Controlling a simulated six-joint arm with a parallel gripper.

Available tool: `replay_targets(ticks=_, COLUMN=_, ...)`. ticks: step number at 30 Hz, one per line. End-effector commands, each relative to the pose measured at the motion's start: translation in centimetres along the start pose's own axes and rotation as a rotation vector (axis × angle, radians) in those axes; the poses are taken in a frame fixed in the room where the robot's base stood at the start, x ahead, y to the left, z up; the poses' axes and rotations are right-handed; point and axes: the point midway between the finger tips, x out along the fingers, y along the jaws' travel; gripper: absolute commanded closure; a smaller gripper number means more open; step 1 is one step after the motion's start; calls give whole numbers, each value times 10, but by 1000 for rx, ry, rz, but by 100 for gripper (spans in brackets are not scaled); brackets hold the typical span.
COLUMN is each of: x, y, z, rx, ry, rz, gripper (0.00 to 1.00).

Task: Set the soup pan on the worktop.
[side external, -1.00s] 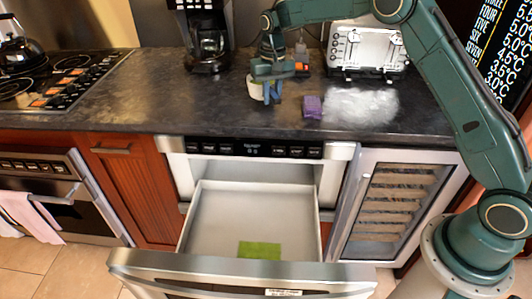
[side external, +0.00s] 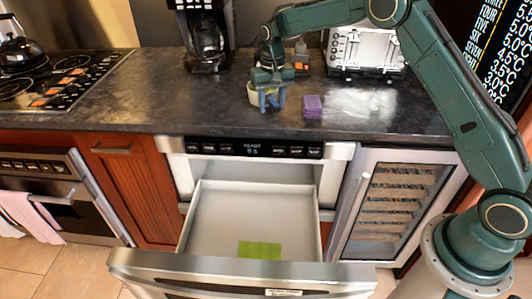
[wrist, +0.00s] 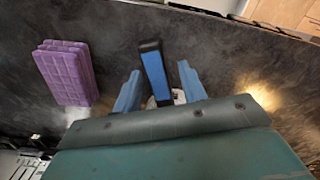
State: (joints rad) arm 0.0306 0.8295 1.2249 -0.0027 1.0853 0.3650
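The soup pan (side external: 253,94), a small whitish pan, is on the dark worktop (side external: 170,105), partly hidden behind my gripper (side external: 270,106). Its blue handle with a black end (wrist: 153,70) points away from my gripper in the wrist view. My gripper (wrist: 158,84) is low over the worktop, with its two blue fingers apart, one on each side of the handle. Gaps show between the fingers and the handle. Most of the pan body is hidden behind my gripper in the wrist view.
A purple block (side external: 312,106) lies right of the pan; it also shows in the wrist view (wrist: 66,72). A toaster (side external: 366,48) and coffee maker (side external: 206,38) stand behind. The microwave drawer (side external: 215,220) is open below, with a green square (side external: 259,249) inside. The worktop's left part is clear.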

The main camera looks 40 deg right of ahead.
Motion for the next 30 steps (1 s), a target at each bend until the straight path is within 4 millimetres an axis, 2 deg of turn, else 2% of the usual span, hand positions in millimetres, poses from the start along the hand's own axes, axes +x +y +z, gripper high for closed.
replay_targets(ticks=5, x=-2, y=0, z=0, rx=0, ry=1, rz=0, gripper=58)
replay_targets(ticks=11, x=-14, y=0, z=0, rx=0, ry=1, rz=0, gripper=58)
replay_targets(ticks=30, x=-107, y=0, z=-1, rx=0, ry=4, rz=0, gripper=58)
